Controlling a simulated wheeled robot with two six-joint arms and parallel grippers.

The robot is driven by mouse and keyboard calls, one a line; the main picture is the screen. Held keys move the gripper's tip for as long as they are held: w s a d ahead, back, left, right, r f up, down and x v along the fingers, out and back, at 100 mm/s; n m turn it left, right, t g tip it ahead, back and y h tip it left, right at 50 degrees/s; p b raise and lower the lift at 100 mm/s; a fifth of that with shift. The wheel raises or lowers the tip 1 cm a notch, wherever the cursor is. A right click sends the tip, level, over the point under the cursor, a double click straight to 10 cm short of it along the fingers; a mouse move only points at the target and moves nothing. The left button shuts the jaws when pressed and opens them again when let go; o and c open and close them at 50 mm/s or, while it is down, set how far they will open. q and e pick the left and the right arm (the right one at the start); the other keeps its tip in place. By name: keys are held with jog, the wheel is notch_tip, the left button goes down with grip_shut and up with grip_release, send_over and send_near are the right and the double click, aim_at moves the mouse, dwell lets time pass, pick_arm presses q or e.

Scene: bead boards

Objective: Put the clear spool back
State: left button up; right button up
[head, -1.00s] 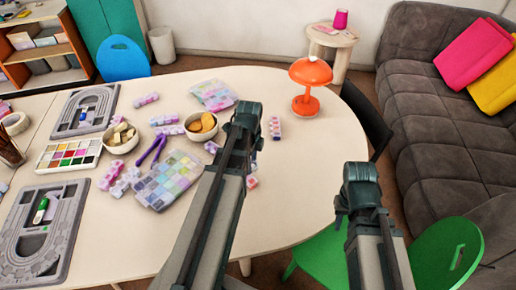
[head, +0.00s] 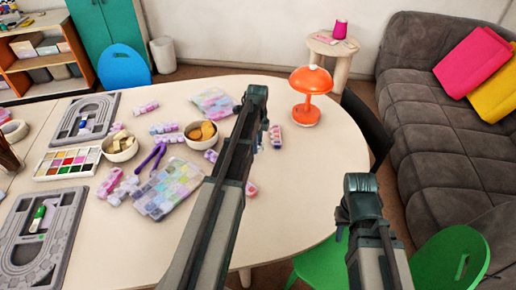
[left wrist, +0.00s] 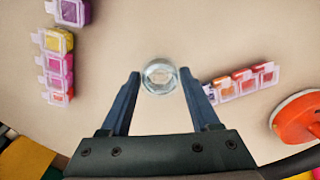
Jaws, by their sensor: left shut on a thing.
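The clear spool (left wrist: 160,76) shows in the left wrist view as a small round transparent piece between the two fingertips. My left gripper (left wrist: 161,80) is shut on it, above the pale tabletop. In the head view my left gripper (head: 256,95) is over the table, left of the orange lamp; the arm hides its fingertips and the spool there. My right gripper (head: 360,184) hangs near the table's right edge, by the green chair. Its fingers are not clear enough to tell open from shut.
The orange lamp (head: 306,112) stands close to the right of my left gripper. Bead boxes (head: 168,188), bowls (head: 201,132), a paint tray (head: 67,162) and grey bead boards (head: 38,240) crowd the table's left half. The front right tabletop (head: 300,190) is clear.

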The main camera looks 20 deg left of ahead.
pick_arm(q)
jog(key=shift+w+a, duration=0.1)
jog(key=shift+w, duration=0.35)
notch_tip(320, 180, down, 4)
jog(key=b, duration=0.3)
jog(key=shift+w+r+b, duration=0.1)
jog(key=shift+r+b, duration=0.1)
jog(key=shift+b, duration=0.1)
jog(key=shift+f, duration=0.1)
jog(key=shift+f, duration=0.15)
jog(key=o, duration=1.4)
jog(key=shift+o, duration=0.2)
jog(key=shift+r, duration=0.25)
